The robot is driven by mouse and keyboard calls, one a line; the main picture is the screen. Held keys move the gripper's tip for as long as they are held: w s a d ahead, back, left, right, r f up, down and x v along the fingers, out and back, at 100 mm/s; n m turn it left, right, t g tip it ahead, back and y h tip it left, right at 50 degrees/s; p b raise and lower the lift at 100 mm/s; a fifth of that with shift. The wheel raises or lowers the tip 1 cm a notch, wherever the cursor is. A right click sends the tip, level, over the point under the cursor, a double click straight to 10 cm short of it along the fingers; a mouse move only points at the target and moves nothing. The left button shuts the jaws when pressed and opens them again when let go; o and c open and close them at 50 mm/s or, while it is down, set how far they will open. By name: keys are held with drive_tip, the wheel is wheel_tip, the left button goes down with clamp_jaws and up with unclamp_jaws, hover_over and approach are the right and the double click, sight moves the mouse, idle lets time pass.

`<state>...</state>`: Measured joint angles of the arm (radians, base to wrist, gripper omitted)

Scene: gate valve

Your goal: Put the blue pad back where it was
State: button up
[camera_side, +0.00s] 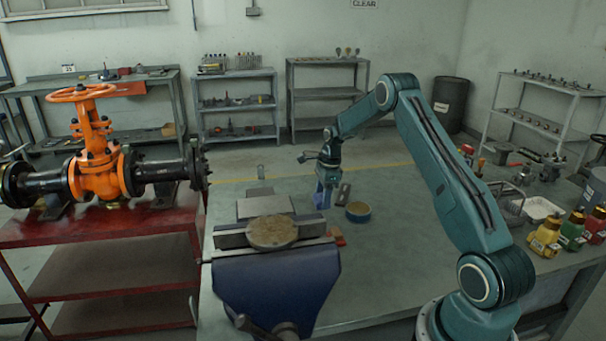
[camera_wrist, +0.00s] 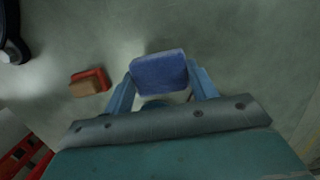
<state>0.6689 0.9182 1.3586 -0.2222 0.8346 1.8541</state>
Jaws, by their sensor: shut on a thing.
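The blue pad (camera_wrist: 160,72) sits between the fingertips of my gripper (camera_wrist: 162,84) in the wrist view. The fingers press on its left and right sides, and its broad face is turned to the camera. In the side view my gripper (camera_side: 323,203) points down over the grey bench, to the right of the vise. The pad shows there only as a small blue patch (camera_side: 319,199) at the fingers. I cannot tell whether it touches the bench.
The blue vise (camera_side: 275,285) carries a round brown disc (camera_side: 272,232). A red and tan block (camera_wrist: 90,83) lies left of the pad. A round tin (camera_side: 358,212) stands right of my gripper. Bottles (camera_side: 546,238) and trays stand at the far right. An orange valve (camera_side: 98,165) is at left.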

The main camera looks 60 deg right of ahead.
drive_tip(key=shift+f, duration=2)
drive_tip(key=shift+f, duration=0.15)
drive_tip(key=o, duration=0.9)
drive_tip(key=r, duration=0.7)
drive_tip(key=s+d+r, duration=0.1)
drive_tip(key=r, duration=0.3)
drive_tip(key=shift+s+d+r, duration=0.1)
drive_tip(key=shift+r, duration=0.5)
